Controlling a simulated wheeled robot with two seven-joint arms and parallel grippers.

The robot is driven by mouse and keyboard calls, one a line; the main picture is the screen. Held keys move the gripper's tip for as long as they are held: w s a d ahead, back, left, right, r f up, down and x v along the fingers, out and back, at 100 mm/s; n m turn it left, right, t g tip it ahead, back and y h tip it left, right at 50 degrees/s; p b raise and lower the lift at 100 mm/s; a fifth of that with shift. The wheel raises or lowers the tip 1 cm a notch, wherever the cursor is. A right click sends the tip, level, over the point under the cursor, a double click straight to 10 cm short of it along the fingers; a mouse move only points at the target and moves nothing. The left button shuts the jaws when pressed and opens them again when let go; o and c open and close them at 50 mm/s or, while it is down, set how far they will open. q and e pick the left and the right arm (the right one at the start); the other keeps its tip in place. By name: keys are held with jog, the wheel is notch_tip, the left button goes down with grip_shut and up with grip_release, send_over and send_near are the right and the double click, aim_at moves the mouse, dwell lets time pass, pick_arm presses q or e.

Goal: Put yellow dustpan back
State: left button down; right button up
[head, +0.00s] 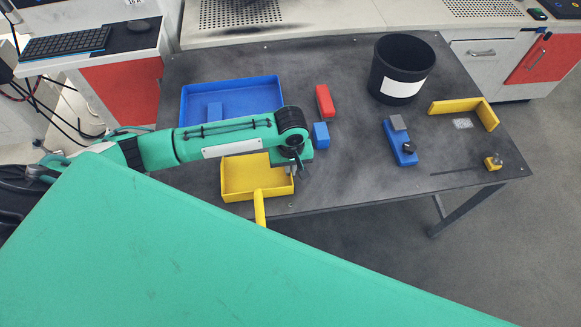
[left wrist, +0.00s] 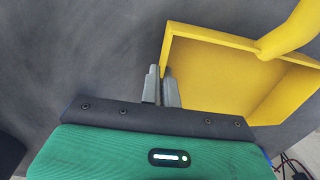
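The yellow dustpan (head: 258,192) is at the front edge of the dark table, left of the middle. Its handle points toward me over the edge, and a large green surface hides the handle's end. My left gripper (head: 292,171) is at the pan's right wall. In the left wrist view the two grey fingertips (left wrist: 163,84) stand close together, one on each side of the wall of the dustpan (left wrist: 225,75), and appear closed on it. I cannot tell whether the pan is lifted. My right gripper is not in view.
A blue tray (head: 278,92) lies behind my left arm. A red block (head: 325,101), a blue block (head: 320,135), a black bin (head: 402,68), a blue tool (head: 400,143), a yellow angle piece (head: 458,106) and a small yellow item (head: 493,162) stand to the right. The table's front right is mostly clear.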

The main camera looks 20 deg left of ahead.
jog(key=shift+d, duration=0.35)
pick_arm(q)
jog(key=shift+f, duration=0.15)
jog(key=c, duration=1.7)
grip_release()
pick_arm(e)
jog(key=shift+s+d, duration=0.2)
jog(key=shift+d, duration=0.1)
pick_arm(q)
jog(key=shift+r, duration=0.2)
notch_tip(320, 180, up, 12)
jog(key=shift+f, duration=0.1)
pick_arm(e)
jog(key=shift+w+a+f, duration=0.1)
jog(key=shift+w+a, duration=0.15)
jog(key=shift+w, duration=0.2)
